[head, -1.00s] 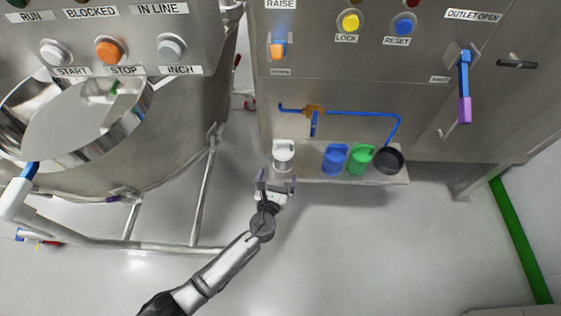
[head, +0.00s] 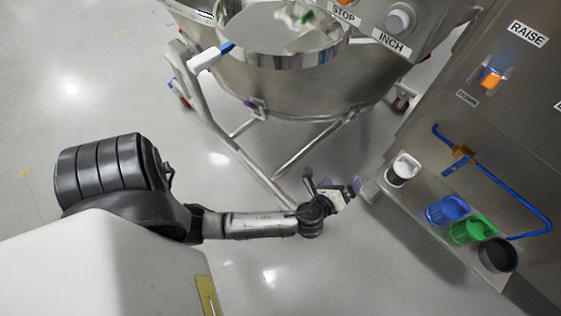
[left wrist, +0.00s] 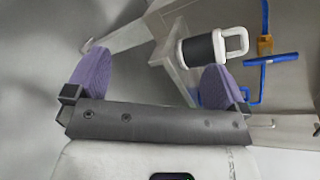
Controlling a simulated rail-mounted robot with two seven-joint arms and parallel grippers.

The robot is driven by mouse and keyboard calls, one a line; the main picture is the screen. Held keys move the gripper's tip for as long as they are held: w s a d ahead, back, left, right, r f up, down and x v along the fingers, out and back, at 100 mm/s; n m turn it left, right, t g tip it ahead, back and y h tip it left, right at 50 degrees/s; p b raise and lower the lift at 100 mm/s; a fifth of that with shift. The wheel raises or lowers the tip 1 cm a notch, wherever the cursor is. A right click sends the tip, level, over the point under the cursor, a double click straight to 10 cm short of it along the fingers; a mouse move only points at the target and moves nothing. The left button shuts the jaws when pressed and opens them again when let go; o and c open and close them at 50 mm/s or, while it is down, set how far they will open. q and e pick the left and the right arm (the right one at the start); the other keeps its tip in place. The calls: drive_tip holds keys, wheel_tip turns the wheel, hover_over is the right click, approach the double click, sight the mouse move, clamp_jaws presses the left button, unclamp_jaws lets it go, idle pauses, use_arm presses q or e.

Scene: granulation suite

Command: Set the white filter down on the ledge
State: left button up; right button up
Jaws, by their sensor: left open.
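The white filter (head: 403,170), a cup with a white top and a dark band, stands on the near end of the grey ledge (head: 432,228). In the left wrist view the filter (left wrist: 199,49) shows its white handle, beyond and above the right-hand finger. My left gripper (head: 342,186) is open and empty, with purple fingers, just off the ledge's end and apart from the filter. Its spread fingers also show in the left wrist view (left wrist: 155,80). My right gripper is not in view.
A blue cup (head: 447,210), a green cup (head: 473,230) and a black cup (head: 497,255) stand farther along the ledge. A blue pipe (head: 510,205) runs above them. A steel vessel (head: 300,88) on a tubular frame stands behind my gripper. The floor in front is clear.

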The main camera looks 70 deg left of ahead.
use_arm(q)
drive_tip(key=s+d+r+n+g+h, duration=0.1)
drive_tip(key=s+n+g+h, duration=0.5)
drive_tip(key=s+n, duration=1.3)
drive_tip(key=s+g, duration=0.3)
drive_tip(key=s, duration=0.1)
drive_tip(key=shift+d+g+h, duration=0.3)
drive_tip(key=shift+g+h, duration=0.1)
